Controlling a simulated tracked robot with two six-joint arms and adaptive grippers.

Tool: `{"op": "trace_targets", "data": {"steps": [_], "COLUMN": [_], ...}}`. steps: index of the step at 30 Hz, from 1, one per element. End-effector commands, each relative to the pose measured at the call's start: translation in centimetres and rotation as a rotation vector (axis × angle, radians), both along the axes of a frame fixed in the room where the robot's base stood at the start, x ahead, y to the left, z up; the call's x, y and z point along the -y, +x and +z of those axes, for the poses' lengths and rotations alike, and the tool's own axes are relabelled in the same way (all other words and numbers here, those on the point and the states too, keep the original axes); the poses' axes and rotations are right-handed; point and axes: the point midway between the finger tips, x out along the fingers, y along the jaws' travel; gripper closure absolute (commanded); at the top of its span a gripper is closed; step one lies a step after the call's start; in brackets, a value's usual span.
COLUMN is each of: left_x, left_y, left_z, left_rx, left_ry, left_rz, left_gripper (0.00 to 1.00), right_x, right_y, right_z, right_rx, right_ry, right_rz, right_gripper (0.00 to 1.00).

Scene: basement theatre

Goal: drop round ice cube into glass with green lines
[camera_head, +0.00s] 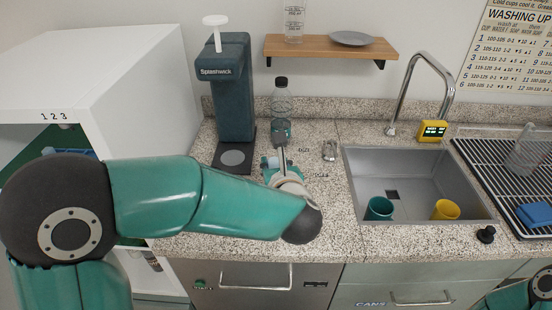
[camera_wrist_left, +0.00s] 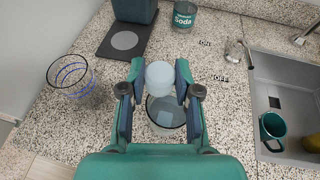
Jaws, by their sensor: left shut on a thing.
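My left gripper (camera_wrist_left: 157,80) is shut on a pale, whitish round ice cube (camera_wrist_left: 159,76), held between its two fingers. In the head view the left gripper (camera_head: 277,165) is over the counter, partly hidden by my arm. Just beneath the ice in the wrist view is a clear glass (camera_wrist_left: 166,127) with a dark rim and something pale inside. Its line colour cannot be told, as the gripper covers much of it. Another clear glass with blue lines (camera_wrist_left: 72,76) stands to the left. My right gripper is not in view.
A dark Splashwick dispenser (camera_head: 235,95) and a bottle (camera_head: 282,100) stand behind. The sink (camera_head: 400,165) to the right holds a green cup (camera_head: 379,209) and a yellow cup (camera_head: 445,210). A tap knob (camera_head: 329,150) stands between gripper and sink.

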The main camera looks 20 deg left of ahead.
Motion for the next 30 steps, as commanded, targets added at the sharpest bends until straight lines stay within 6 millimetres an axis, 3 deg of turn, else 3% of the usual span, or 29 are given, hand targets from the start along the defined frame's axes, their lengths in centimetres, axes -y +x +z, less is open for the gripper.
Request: {"op": "trace_targets", "data": {"steps": [9,10,15,25,30], "left_x": [-0.1,-0.1,-0.1,0.0,0.7], "left_y": [0.0,0.0,0.0,-0.1,-1.2], "left_z": [-0.3,-0.3,-0.3,-0.2,0.2], "left_rx": [0.000,0.000,0.000,0.000,0.000], "left_ry": [0.000,0.000,0.000,0.000,-0.001], "left_rz": [0.001,0.001,0.001,0.001,-0.002], "left_gripper": [0.88,0.66,0.39,0.39,0.39], "right_x": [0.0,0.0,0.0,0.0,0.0], "right_y": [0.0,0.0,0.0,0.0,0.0], "right_z": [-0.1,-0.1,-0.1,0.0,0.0], "right_rx": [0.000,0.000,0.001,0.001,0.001], "right_ry": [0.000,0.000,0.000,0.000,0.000], "right_rz": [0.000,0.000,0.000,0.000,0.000], "right_gripper": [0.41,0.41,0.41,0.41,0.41]}}
